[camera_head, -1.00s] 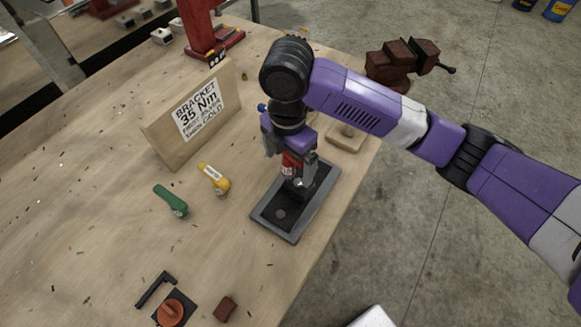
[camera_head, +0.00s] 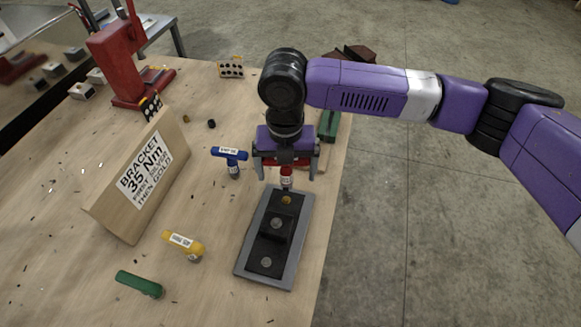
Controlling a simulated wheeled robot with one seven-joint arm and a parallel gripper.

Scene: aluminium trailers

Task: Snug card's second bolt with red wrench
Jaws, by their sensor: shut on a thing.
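The wrench's lower end is at the far end of the black bracket (camera_head: 270,246), close to the gold bolt (camera_head: 286,200). I cannot tell whether it touches anything. Two silvery bolts, one in the raised middle (camera_head: 276,224) and one at the near end (camera_head: 266,262), are uncovered. The bracket lies on a grey plate (camera_head: 243,266). The card (camera_head: 146,172) on a wooden stand reads "BRACKET 35 Nm", with "THEN GOLD" at its bottom.
A yellow wrench (camera_head: 185,244) and a green wrench (camera_head: 140,284) are left of the plate. A red press (camera_head: 118,60) is at the back left. The bench's right edge is close to the plate.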

